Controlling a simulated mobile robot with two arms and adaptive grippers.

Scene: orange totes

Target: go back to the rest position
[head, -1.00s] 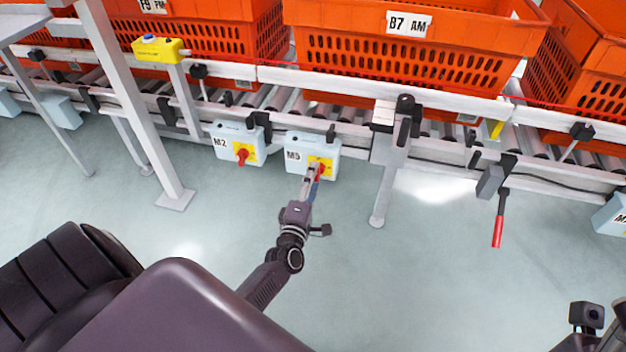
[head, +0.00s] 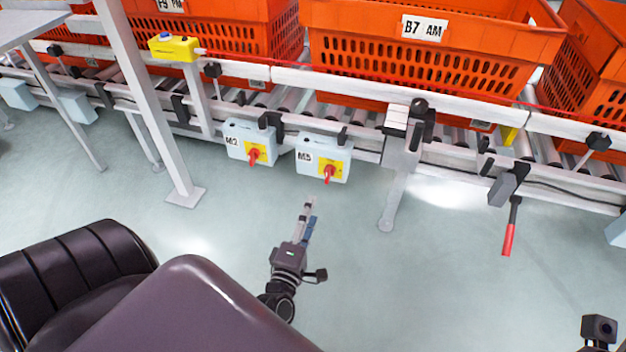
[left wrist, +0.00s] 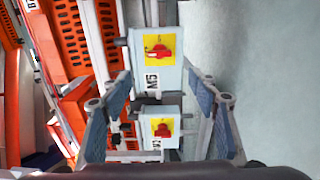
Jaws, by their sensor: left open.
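My left gripper (head: 309,222) is in the middle of the head view, below the M5 switch box and apart from it. In the left wrist view the two fingers (left wrist: 160,115) are spread open with nothing between them touching. The M5 box (head: 311,167) has a red knob (head: 329,173) on a yellow plate; it also shows in the left wrist view (left wrist: 172,78). Of my right arm, only a small dark part shows at the bottom right of the head view; its gripper is out of view.
The M2 box (head: 236,149) hangs left of M5. Orange totes (head: 425,62) sit on the roller conveyor behind. A conveyor leg (head: 393,190) stands to the right, and a red-handled lever (head: 508,235) hangs further right. The floor (head: 430,285) in front is clear.

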